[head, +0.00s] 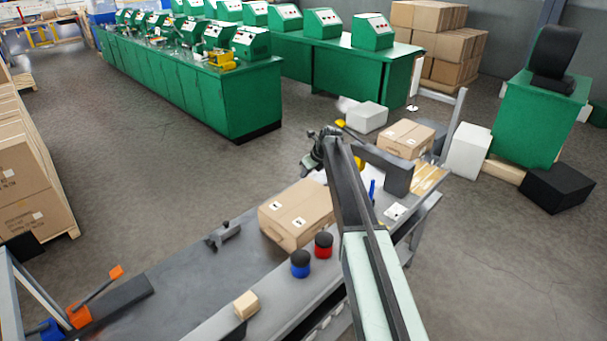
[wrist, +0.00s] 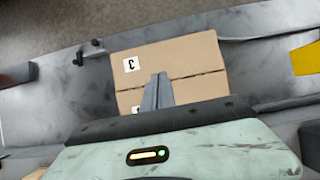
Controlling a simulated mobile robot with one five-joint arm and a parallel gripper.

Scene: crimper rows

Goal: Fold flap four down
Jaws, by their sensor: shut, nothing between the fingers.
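In the wrist view the box (wrist: 185,55) shows two top panels meeting at a dark seam. The far panel has a label (wrist: 131,65) that seems to read 3. A second label (wrist: 136,109) on the near panel is partly cut off, and I cannot read it. No panel clearly stands up. My gripper (head: 308,168) is above the box's far end. It is shut and empty, and its fingers (wrist: 159,76) show over the seam; I cannot tell whether they touch.
A blue jar (head: 300,265) and a red jar (head: 323,246) with black lids stand beside the box, nearer the front. A small carton (head: 246,304) and a grey clamp-like fitting (head: 224,235) are on the bench. Another box (head: 406,138) is at the far end.

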